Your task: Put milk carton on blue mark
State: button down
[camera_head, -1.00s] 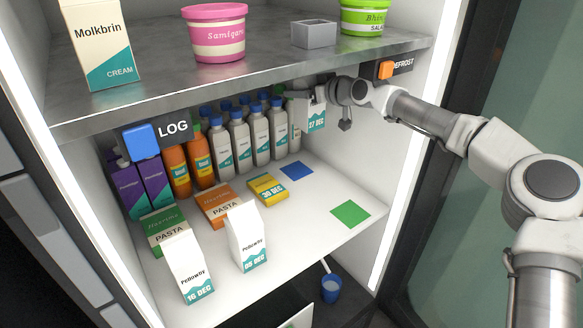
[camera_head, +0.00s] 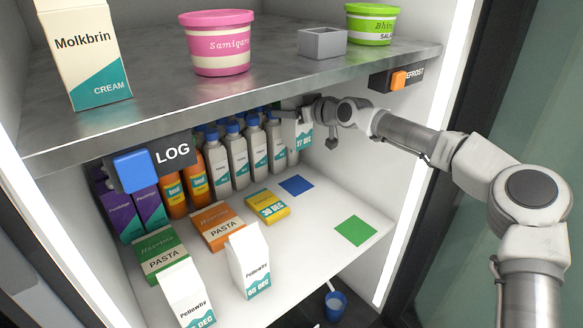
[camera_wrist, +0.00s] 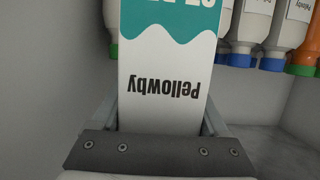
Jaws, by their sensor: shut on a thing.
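My gripper (camera_head: 308,106) is under the upper shelf at the back right of the lit compartment. It is shut on a white and teal milk carton (camera_head: 304,134) marked 27 DEC. In the wrist view the carton (camera_wrist: 160,85) stands between the two fingers, and its Pellowby lettering is upside down. The carton is near the back row of bottles; whether it touches them I cannot tell. The blue mark (camera_head: 296,185) lies bare on the white shelf, below and in front of the carton in the head view. Part of the carton is hidden by my gripper.
Bottles with blue caps (camera_head: 238,160) line the back. A yellow box (camera_head: 267,206) lies left of the blue mark, with an orange pasta box (camera_head: 218,226) beyond it. Another Pellowby carton (camera_head: 249,262) stands in front. A green mark (camera_head: 355,231) lies clear at right. The upper shelf (camera_head: 240,90) overhangs.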

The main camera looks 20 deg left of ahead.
notch_tip(320, 180, down, 14)
jog(key=b, duration=0.4)
jog(key=shift+f, duration=0.2)
grip_release()
jog(key=shift+d+r, duration=0.15)
jog(key=shift+r, duration=0.1)
jog(key=p+v, duration=0.3)
jog(key=v, duration=0.8)
jog(key=shift+s+d, duration=0.25)
